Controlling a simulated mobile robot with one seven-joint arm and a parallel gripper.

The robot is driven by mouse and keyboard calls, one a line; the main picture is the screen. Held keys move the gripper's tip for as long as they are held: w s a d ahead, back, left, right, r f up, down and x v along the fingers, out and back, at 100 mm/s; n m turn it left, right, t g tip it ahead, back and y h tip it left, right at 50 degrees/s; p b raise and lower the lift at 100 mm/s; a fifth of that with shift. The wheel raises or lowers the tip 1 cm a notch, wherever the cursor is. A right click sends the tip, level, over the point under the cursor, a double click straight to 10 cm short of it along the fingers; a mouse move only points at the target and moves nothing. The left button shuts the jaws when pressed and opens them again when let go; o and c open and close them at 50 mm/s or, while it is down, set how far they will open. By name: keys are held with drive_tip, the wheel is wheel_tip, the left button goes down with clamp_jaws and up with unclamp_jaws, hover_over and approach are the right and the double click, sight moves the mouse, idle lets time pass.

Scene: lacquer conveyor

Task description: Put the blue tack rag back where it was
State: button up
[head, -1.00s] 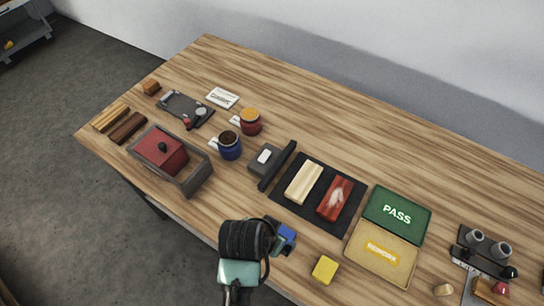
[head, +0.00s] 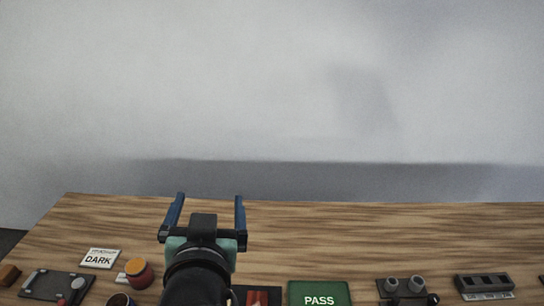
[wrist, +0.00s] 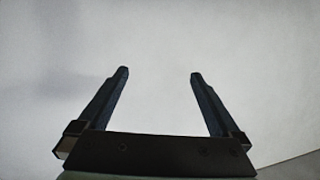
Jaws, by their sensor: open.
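I see no blue tack rag in the head view or the wrist view now. My gripper (head: 210,197) is open and empty, with its two blue fingers spread apart. In the head view it is over the wooden table (head: 400,230), fingers pointing toward the wall. In the wrist view the open gripper (wrist: 160,73) has only a plain pale surface behind it. The near part of the table is outside the head view.
A DARK card (head: 100,258), a grey plate (head: 50,284) and an orange-topped jar (head: 139,272) are at left. A green PASS panel (head: 319,293), grey cups (head: 405,285) and a slotted dark block (head: 485,284) are toward the right. The table's far strip is clear.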

drive_tip(key=s+d+r+t, duration=0.1)
drive_tip(key=d+r+t, duration=0.2)
drive_tip(key=r, duration=0.6)
drive_tip(key=s+d+r+t, duration=0.1)
drive_tip(key=d+r+t, duration=0.15)
drive_tip(key=r, duration=0.65)
drive_tip(key=s+d+r+t+h, duration=0.1)
drive_tip(key=s+d+r+t, duration=0.1)
drive_tip(key=s+r, duration=0.3)
drive_tip(key=s+d+r+t+h, duration=0.1)
drive_tip(key=s+r+t, duration=0.3)
drive_tip(key=r, duration=0.6)
drive_tip(key=shift+s+d+r, duration=0.3)
drive_tip(key=shift+s+d, duration=0.3)
drive_tip(key=shift+d, duration=0.1)
drive_tip(key=shift+t, duration=0.25)
